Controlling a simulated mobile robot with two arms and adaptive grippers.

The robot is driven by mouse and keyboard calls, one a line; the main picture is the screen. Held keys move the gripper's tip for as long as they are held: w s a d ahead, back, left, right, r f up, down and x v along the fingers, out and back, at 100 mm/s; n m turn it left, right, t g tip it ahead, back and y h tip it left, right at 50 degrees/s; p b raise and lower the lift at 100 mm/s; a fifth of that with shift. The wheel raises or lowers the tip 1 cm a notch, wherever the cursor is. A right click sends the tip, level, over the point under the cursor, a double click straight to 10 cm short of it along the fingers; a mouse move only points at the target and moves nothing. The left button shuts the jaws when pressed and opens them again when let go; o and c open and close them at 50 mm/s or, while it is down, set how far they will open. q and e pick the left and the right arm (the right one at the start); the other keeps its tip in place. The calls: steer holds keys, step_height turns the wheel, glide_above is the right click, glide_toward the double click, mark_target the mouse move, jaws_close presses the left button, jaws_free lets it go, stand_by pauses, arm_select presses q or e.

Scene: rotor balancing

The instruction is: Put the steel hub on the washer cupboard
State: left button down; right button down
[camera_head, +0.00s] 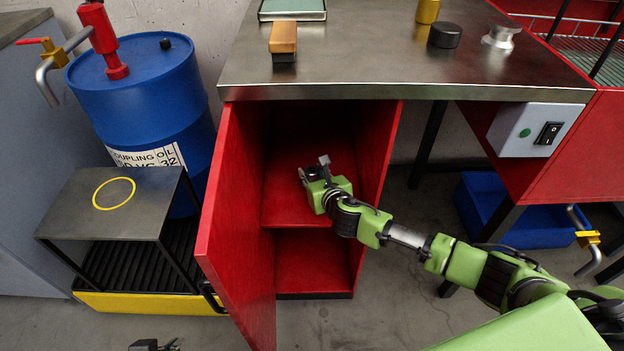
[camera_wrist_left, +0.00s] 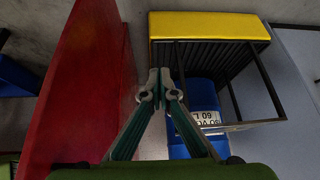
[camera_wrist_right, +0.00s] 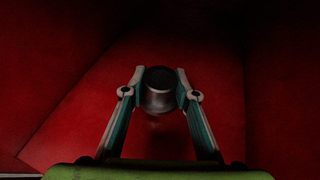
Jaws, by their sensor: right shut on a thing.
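The red cupboard (camera_head: 235,230) under the steel bench stands open, with a middle shelf (camera_head: 285,208) and a lower compartment inside. My right gripper (camera_head: 314,168) is inside the upper compartment. In the right wrist view, it (camera_wrist_right: 159,90) is shut on a round steel piece with a dark top, which appears to be the steel hub (camera_wrist_right: 159,101). I cannot tell whether the hub touches the shelf. My left gripper (camera_wrist_left: 160,88) is shut and empty, outside the cupboard door. Only part of it shows at the bottom of the head view (camera_head: 153,345).
The bench top (camera_head: 340,70) holds a wooden-handled block (camera_head: 283,38), a black puck (camera_head: 445,35), a brass cylinder (camera_head: 428,11) and a silver flanged piece (camera_head: 501,37). A blue drum (camera_head: 145,100) and a low stand (camera_head: 90,220) are left of the open door.

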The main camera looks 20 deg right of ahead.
arm_select(q)
steer(key=shift+w+d+r+t, duration=0.25)
steer(key=shift+w+r+t, duration=0.1)
steer(key=shift+w, duration=0.35)
steer(key=shift+w+d+r+t, duration=0.2)
steer(key=shift+w+r+t, duration=0.15)
steer(key=shift+w, duration=0.35)
arm_select(e)
steer(key=shift+f, duration=0.45)
arm_select(q)
steer(key=shift+w, duration=0.15)
arm_select(e)
steer(key=shift+f, duration=0.15)
steer(key=c, duration=1.6)
jaws_free()
arm_select(q)
steer(key=shift+r, duration=0.15)
